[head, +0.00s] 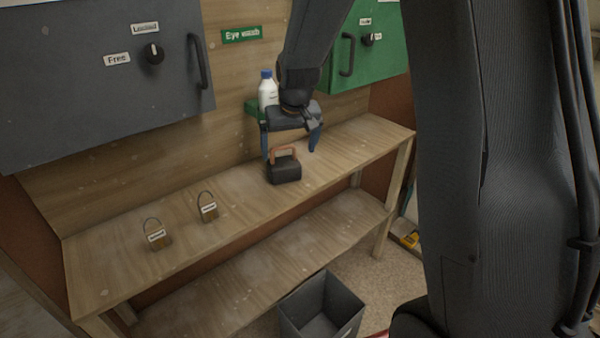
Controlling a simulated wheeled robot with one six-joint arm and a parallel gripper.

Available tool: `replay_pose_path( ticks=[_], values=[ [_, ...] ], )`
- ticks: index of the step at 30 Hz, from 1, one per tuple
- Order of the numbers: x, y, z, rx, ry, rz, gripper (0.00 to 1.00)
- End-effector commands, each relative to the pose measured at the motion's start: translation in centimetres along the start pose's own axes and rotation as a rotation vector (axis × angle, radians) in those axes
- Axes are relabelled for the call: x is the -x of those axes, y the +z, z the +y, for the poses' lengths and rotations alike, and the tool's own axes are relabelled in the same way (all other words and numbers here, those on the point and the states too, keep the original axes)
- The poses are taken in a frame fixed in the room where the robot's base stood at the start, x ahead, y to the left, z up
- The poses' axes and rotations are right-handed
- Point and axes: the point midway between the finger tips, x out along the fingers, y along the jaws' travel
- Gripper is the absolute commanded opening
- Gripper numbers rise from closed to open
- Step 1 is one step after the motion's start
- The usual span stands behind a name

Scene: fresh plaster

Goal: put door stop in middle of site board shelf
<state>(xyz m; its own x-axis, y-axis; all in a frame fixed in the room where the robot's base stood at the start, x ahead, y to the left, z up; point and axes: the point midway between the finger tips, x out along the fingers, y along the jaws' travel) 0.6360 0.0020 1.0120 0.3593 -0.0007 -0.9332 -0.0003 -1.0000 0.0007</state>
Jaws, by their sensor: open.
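The door stop appears to be the dark block (285,172) with an orange-brown handle, standing upright on the upper wooden shelf (240,197) under the site board (235,85). It is right of the shelf's centre. My gripper (290,143) is above it and pointing down, with its two blue fingers apart. The left finger is close to the handle and the right finger is clear to its right. I cannot tell whether either finger touches the door stop. Nothing is held.
A white bottle (268,92) stands on a green bracket behind my gripper. Grey (100,75) and green (365,45) cabinets hang above. A lower shelf (270,250) is bare; a grey bin (321,305) stands in front.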

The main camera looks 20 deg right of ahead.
Motion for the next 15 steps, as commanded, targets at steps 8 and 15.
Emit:
replay_pose_path(
  ticks=[8,15],
  values=[
    [5.0,16.2,0.1,0.0,-0.001,-0.159,0.97],
    [7.1,25.1,0.1,0.0,-0.002,-0.244,0.97]
  ],
)
